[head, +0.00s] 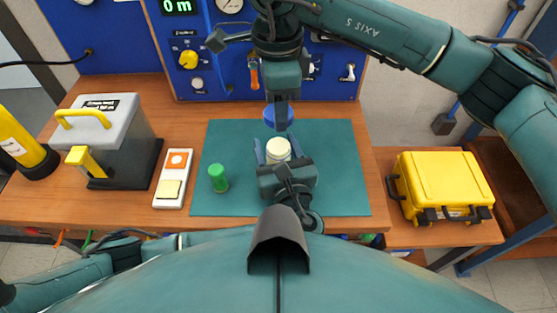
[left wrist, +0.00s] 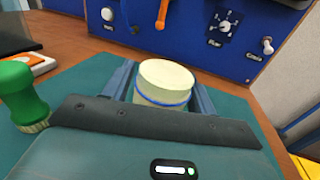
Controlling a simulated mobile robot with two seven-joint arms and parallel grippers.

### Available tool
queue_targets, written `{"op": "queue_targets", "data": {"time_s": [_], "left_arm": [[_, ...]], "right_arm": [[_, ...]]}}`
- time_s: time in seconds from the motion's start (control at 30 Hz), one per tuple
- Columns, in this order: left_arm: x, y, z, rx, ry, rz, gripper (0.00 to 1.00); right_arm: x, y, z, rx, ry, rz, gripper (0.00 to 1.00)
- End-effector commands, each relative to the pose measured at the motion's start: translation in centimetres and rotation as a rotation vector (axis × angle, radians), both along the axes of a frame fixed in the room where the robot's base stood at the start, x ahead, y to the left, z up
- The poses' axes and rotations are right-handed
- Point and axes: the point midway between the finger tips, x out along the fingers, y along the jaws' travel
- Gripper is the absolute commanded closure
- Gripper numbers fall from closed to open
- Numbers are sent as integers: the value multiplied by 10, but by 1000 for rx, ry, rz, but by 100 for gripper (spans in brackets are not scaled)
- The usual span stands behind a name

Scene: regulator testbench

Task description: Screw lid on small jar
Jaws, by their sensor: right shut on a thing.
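The small jar (head: 278,150) has a cream-coloured top and stands over the teal mat (head: 340,180); in the left wrist view the jar (left wrist: 165,82) shows a blue ring below its top. My left gripper (head: 279,155) has its two fingers close against the jar's sides, and the jar's lower part is hidden by the gripper. My right gripper (head: 281,108) points down just behind the jar in the head view, shut on a round blue lid (head: 270,116), which it partly covers. The lid is apart from the jar, and its exact height is hard to tell.
A green-handled tool (head: 218,178) stands left of the jar. Further left are a white pad with orange and yellow squares (head: 173,178) and a grey device with a yellow handle (head: 110,130). A blue panel (head: 205,75) rises behind. A yellow case (head: 440,183) sits at right.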

Motion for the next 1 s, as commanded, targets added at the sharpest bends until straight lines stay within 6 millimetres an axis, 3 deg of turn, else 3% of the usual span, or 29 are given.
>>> {"op": "queue_targets", "data": {"time_s": [0.57,0.73,1.0], "left_arm": [[0,0,0,0,1,0,90],[0,0,0,0,1,0,90],[0,0,0,0,1,0,90]], "right_arm": [[0,0,0,0,0,0,76],[0,0,-8,-1,1,-1,76],[-1,0,-47,-3,1,0,76]]}}
